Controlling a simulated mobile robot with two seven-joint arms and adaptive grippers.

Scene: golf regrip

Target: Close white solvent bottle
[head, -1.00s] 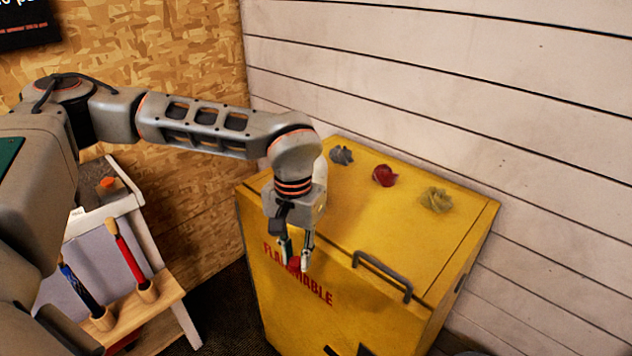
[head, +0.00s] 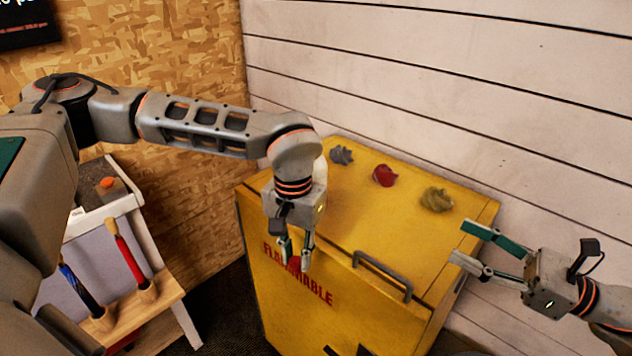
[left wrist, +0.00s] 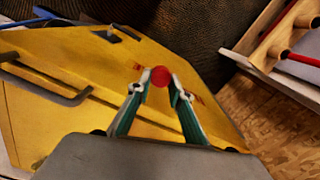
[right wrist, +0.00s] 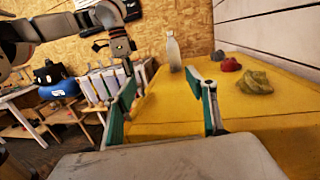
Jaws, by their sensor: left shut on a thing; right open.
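The white solvent bottle (right wrist: 173,52) stands upright on the yellow cabinet in the right wrist view, its narrow neck looking bare. In the head view only a sliver of the bottle (head: 321,172) shows behind my left wrist. My left gripper (head: 296,256) points down in front of the cabinet's front edge. It is shut on a small round red cap (left wrist: 160,76), which shows between its fingertips in the left wrist view. My right gripper (head: 464,243) is open and empty, off the cabinet's right side, with its fingers pointing left.
The yellow cabinet (head: 400,240) has a dark handle (head: 382,277) near its front edge. Grey (head: 341,155), red (head: 385,176) and yellow (head: 437,199) crumpled rags lie along its back. The cabinet top's middle is clear.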

